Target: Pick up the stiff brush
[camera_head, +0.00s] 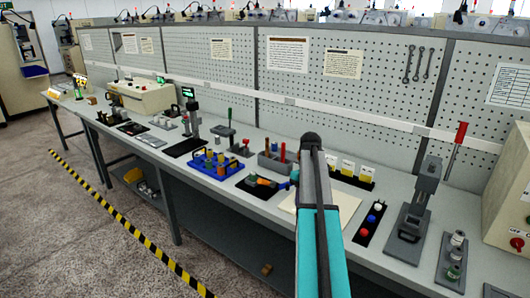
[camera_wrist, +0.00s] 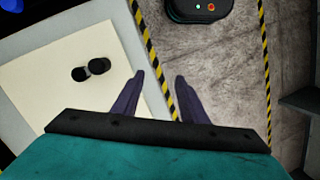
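I cannot pick out the stiff brush for certain in either view. A small orange and blue item (camera_head: 263,182) lies on a dark pad on the bench, left of my arm in the head view; it is too small to identify. In the wrist view a dark, two-lobed object (camera_wrist: 91,69) sits on a cream sheet, left of my gripper (camera_wrist: 160,76); I cannot tell what it is. My gripper's two dark fingers are apart with nothing between them. In the head view my arm hides part of the bench, and the fingers do not show clearly.
The cream sheet (camera_head: 345,203) lies on the bench beside my arm. A blue rack (camera_head: 213,168) with several items stands to the left. A grey press (camera_head: 416,215) and a dark strip with coloured knobs (camera_head: 367,232) stand to the right. A pegboard (camera_head: 380,85) backs the bench.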

